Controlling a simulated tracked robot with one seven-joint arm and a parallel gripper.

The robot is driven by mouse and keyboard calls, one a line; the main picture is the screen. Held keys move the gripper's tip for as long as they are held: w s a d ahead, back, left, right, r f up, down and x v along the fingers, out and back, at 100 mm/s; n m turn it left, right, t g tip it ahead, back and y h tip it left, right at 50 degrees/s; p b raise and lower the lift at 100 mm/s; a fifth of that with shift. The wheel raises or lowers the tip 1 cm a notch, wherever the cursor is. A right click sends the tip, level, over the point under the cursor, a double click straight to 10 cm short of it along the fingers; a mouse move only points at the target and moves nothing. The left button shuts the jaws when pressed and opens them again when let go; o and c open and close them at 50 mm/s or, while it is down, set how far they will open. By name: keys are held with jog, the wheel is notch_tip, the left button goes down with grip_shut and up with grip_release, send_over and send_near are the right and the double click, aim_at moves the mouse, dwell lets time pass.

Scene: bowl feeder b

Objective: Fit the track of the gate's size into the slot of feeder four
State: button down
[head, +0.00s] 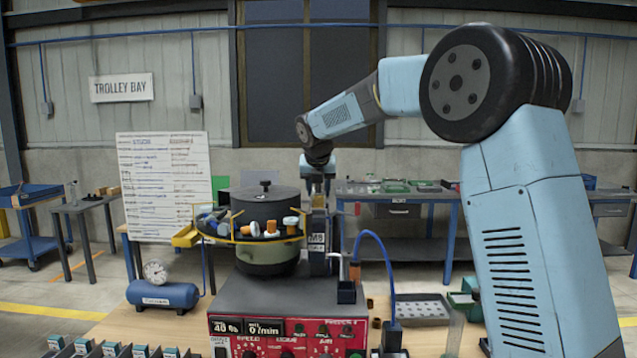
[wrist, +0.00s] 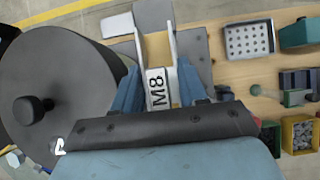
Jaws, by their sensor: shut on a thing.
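The feeder has a round bowl (head: 266,258) with a dark lid, and its red control panel (head: 285,337) faces me. A dark upright gate plate (head: 318,240) marked M8 stands right of the bowl. My gripper (head: 319,190) points down just above that plate. In the wrist view my gripper (wrist: 158,90) is shut on a track (wrist: 157,80) with a white M8 label and two pale side rails. The track's lower end and the slot are hidden, so I cannot tell whether it is seated. Several more labelled pieces (head: 110,349) sit in a row at the front left.
A blue air tank (head: 163,295) with a gauge stands left of the feeder. A blue hose (head: 377,246) arches at its right. A perforated tray (head: 422,308) and a green bin (head: 465,299) lie farther right.

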aim_at(318, 205)
jog(key=shift+f, duration=1.25)
jog(key=shift+s+a+f, duration=0.1)
jog(key=shift+f, duration=1.2)
dwell(1.2)
jog(key=c, duration=0.5)
grip_release()
jog(key=shift+f, duration=0.1)
jog(key=v, duration=1.3)
jog(key=shift+s+r, duration=0.2)
jog(key=shift+r, duration=0.1)
